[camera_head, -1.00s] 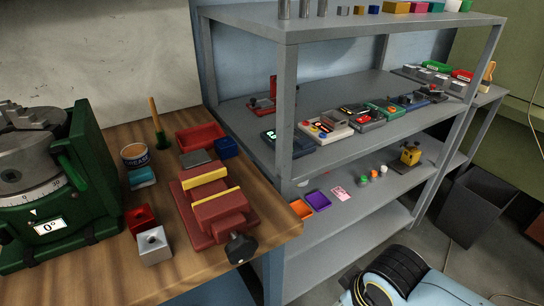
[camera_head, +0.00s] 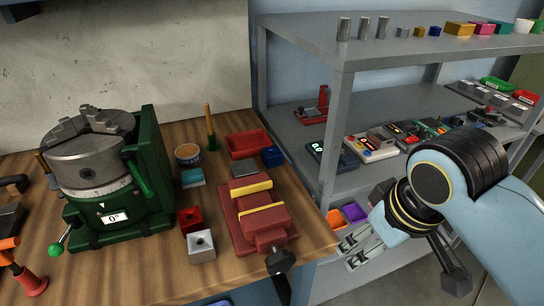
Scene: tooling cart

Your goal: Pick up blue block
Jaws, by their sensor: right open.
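A dark blue block (camera_head: 272,156) sits on the wooden bench, at the right front corner of the red tray (camera_head: 247,144). A much smaller blue cube (camera_head: 435,31) stands on the top shelf in a row of small pieces. My right gripper (camera_head: 349,254) hangs at the lower right, in front of the shelf unit and right of the bench edge. Its two fingers are apart with nothing between them. It is well away from both blue pieces. My left gripper is not in view.
A red vise (camera_head: 250,222) with yellow jaw strips stands in front of the bench block. A green rotary table (camera_head: 120,200) is at left; a tin (camera_head: 188,154), red block (camera_head: 189,219) and grey block (camera_head: 201,246) lie between. The shelf unit's front post (camera_head: 332,140) rises right of the bench.

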